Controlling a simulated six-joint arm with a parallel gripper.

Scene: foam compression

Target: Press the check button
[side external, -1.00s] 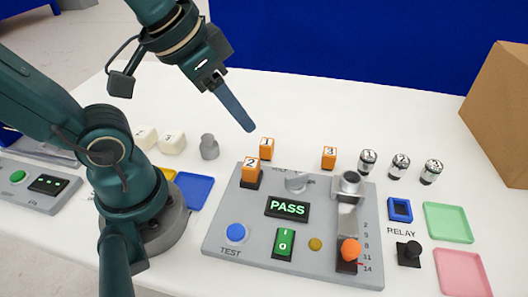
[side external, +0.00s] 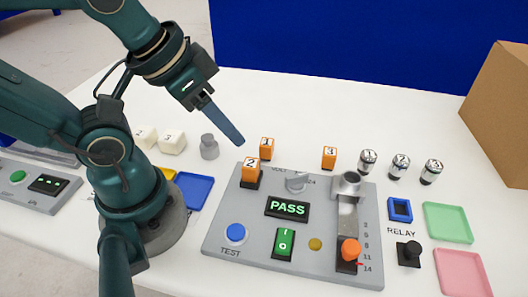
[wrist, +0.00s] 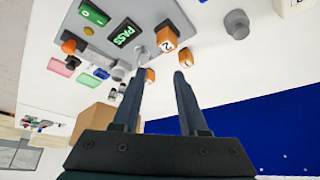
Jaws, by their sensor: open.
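A grey box at the far left holds a green button (side external: 18,176) beside a small dark display (side external: 48,184) with short green dashes. No readable label shows which button is the check button. The main grey panel (side external: 215,245) has a blue button (side external: 236,233) marked TEST and a display (side external: 287,208) reading PASS. My gripper (side external: 238,140) is in the air behind the panel's back left corner, pointing down and right, away from both buttons. In the wrist view my gripper (wrist: 160,72) has its two fingers apart with nothing between them.
Orange block 2 (side external: 252,170) stands on the panel; orange blocks 1 (side external: 267,148) and 3 (side external: 329,157) stand behind it. A grey weight (side external: 209,147) and white blocks (side external: 172,142) lie left of my gripper. A cardboard box (side external: 500,120) stands right.

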